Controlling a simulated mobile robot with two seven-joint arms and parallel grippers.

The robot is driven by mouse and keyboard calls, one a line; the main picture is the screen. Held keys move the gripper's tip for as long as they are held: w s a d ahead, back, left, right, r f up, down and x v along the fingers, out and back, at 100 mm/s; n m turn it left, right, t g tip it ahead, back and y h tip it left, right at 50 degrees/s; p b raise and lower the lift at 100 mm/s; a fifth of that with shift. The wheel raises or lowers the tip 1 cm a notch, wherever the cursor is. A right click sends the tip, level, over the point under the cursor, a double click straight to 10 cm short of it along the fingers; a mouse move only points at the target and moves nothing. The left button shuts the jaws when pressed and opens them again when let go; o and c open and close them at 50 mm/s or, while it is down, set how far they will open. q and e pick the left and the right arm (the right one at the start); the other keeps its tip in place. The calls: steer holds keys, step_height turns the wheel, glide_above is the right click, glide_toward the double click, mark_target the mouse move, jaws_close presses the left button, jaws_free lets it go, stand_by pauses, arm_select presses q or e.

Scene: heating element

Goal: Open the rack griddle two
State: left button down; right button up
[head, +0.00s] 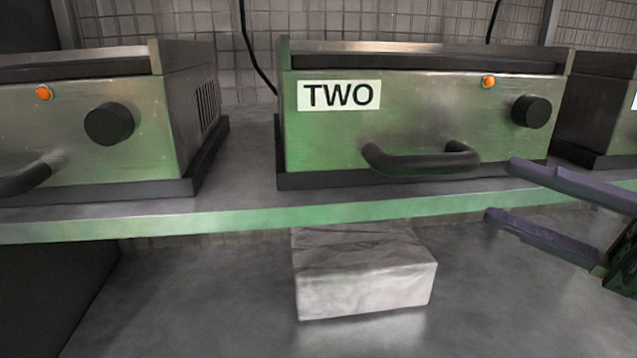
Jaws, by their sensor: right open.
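The griddle labelled TWO (330,140) sits on a metal shelf in the middle of the head view. Its front has a black bar handle (420,161) low in the centre, a black knob (531,112) and an orange light (488,82) at the right. My right gripper (500,190) comes in from the right edge with its two fingers apart and nothing between them. Its fingertips are to the right of the handle and a little lower in the picture, apart from it. My left gripper is not in view.
Another griddle (75,130) with a knob and handle stands on the shelf (240,217) at left; part of a third unit (596,105) shows at right. A wrapped white block (365,285) lies below the shelf edge. A tiled wall is behind.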

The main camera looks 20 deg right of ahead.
mark_target(444, 170)
steer(key=b+x, duration=0.2)
steer(key=x, duration=0.7)
steer(key=shift+w+a+r, duration=0.1)
steer(key=shift+w+a, duration=0.05)
steer(key=shift+a, duration=0.05)
jaws_close()
stand_by(1.1)
